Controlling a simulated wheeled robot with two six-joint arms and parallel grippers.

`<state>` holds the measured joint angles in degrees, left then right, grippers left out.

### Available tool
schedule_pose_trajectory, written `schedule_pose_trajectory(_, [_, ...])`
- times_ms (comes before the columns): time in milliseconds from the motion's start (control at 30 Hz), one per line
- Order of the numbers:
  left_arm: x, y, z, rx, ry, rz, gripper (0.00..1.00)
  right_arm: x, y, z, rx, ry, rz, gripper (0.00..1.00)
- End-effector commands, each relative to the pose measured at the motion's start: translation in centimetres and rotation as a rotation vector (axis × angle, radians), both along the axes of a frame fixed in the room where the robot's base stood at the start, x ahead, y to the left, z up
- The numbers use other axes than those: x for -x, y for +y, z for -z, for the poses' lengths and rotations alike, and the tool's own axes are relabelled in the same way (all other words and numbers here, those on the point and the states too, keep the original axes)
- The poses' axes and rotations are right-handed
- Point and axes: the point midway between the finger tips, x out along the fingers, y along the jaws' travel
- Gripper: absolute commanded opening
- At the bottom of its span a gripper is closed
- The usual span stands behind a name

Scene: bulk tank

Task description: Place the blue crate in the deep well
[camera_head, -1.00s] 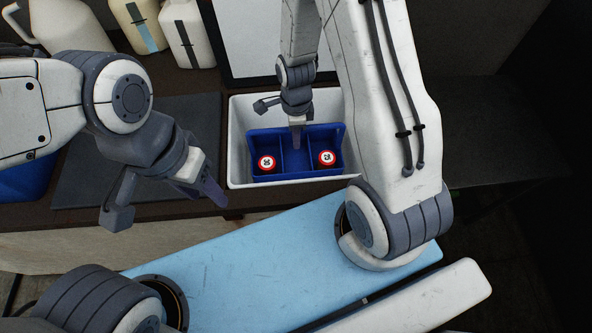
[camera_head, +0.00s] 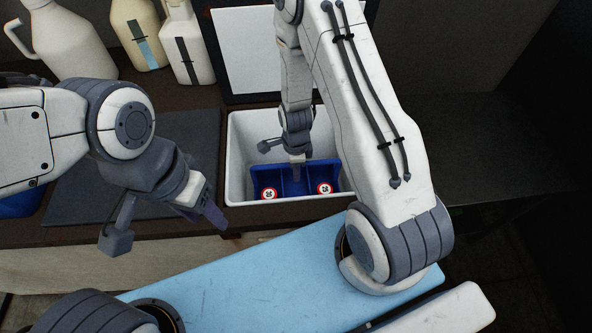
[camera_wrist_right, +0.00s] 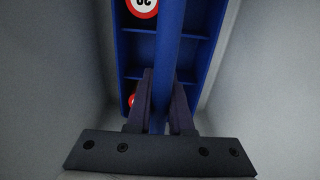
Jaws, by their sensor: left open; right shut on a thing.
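The blue crate (camera_head: 283,184) is inside the white deep well (camera_head: 238,150), near its front side. Two round red-and-white tops show in its end compartments. My right gripper (camera_head: 297,165) reaches down into the well and is shut on the crate's middle bar. In the right wrist view its fingers (camera_wrist_right: 160,108) close on the crate's blue bar (camera_wrist_right: 168,50), with pale well walls on both sides. I cannot tell whether the crate touches the well's floor. My left gripper (camera_head: 207,207) is open and empty, left of the well, over the counter's front edge.
White and cream jugs (camera_head: 184,45) stand at the back left. A white panel with a dark frame (camera_head: 245,50) rises behind the well. A dark mat (camera_head: 85,195) lies left of it, with another blue object (camera_head: 18,206) at the far left. The counter to the right is clear.

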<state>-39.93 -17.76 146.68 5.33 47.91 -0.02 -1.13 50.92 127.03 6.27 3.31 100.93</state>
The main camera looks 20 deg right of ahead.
Motion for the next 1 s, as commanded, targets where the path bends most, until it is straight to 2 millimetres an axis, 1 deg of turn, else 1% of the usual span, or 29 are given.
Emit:
schedule_pose_trajectory(33, [0.0, 0.0, 0.0, 0.0, 0.0, 0.0, 0.5, 0.0, 0.0, 0.1, 0.0, 0.0, 0.0, 0.31])
schedule_pose_trajectory(67, [0.0, 0.0, 0.0, 0.0, 0.0, 0.0, 0.5, 0.0, 0.0, 0.0, 0.0, 0.0, 0.0, 0.42])
schedule_pose_trajectory(100, [0.0, 0.0, 0.0, 0.0, 0.0, 0.0, 0.5, 0.0, 0.0, 0.0, 0.0, 0.0, 0.0, 0.49])
schedule_pose_trajectory(367, [0.0, 0.0, 0.0, 0.0, 0.0, 0.0, 0.5, 0.0, 0.0, 0.0, 0.0, 0.0, 0.0, 0.49])
schedule_pose_trajectory(467, [0.0, 0.0, -0.2, 0.0, 0.0, 0.0, 0.5, 0.0, 0.0, -0.4, 0.0, 0.0, -0.001, 0.49])
schedule_pose_trajectory(567, [0.0, 0.0, -0.8, 0.0, 0.0, 0.0, 0.5, -0.1, 0.0, -1.7, 0.0, -0.002, -0.002, 0.49])
schedule_pose_trajectory(633, [0.0, 0.0, -1.4, 0.0, 0.0, 0.0, 0.5, -0.2, 0.0, -3.1, 0.0, -0.004, -0.001, 0.49])
schedule_pose_trajectory(900, [0.0, 0.0, -2.3, 0.0, 0.0, 0.0, 0.5, -0.3, -0.1, -8.8, -0.001, -0.005, -0.001, 0.49])
schedule_pose_trajectory(1000, [0.0, 0.0, -2.5, 0.0, 0.0, 0.0, 0.5, -0.3, -0.1, -10.4, -0.001, -0.004, -0.001, 0.49])
